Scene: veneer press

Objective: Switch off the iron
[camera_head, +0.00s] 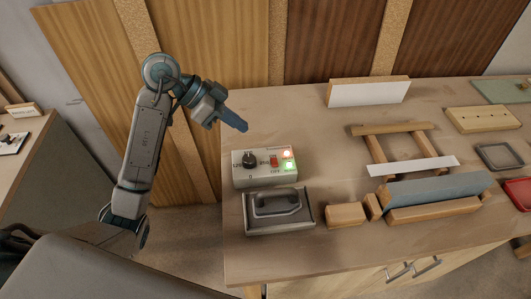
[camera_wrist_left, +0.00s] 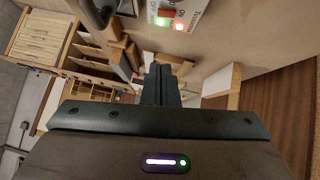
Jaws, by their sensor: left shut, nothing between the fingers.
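A pale control box (camera_head: 240,180) stands near the left edge of the bench. It carries a black dial (camera_head: 249,160), a red switch (camera_head: 274,161), a lit reddish lamp (camera_head: 288,153) and a lit green lamp (camera_head: 289,164). The iron (camera_head: 277,205) with its dark handle sits on a grey stand just in front of the box. My left gripper (camera_head: 243,127) is shut and empty, above and behind the box, apart from it. In the left wrist view its closed fingers (camera_wrist_left: 161,75) point away, with the red switch (camera_wrist_left: 167,13) at the top. My right gripper is not in view.
Wooden blocks (camera_head: 346,214) lie right of the iron. A white-faced board (camera_head: 368,93) stands behind. The bench between box and frame is clear.

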